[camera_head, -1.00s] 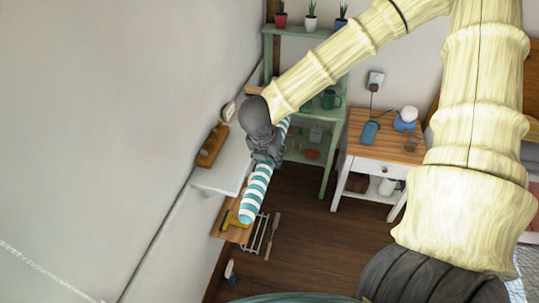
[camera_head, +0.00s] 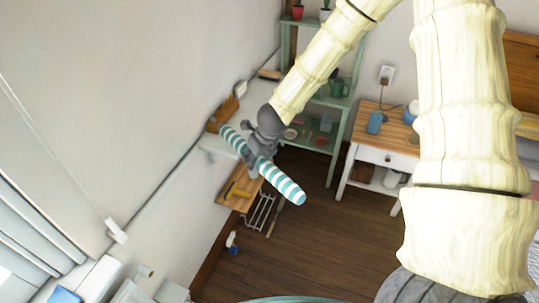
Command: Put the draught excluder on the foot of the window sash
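The draught excluder (camera_head: 281,184) is a long roll with teal and white stripes. It is held in the air, slanting from upper left to lower right. My gripper (camera_head: 257,163) is closed around its middle, with the striped ends sticking out on both sides. The fingertips are small and partly hidden by the roll. Part of the window (camera_head: 30,238) shows at the lower left, with pale slats or frame bars and a cord. The foot of the sash is not clearly visible. The excluder is well apart from the window, to its right.
A white ledge with a blue item (camera_head: 64,296) lies at the bottom left. A white wall shelf and a wooden shelf (camera_head: 238,192) are behind the excluder. A green rack (camera_head: 341,125) and a white bedside table (camera_head: 378,157) stand at the back.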

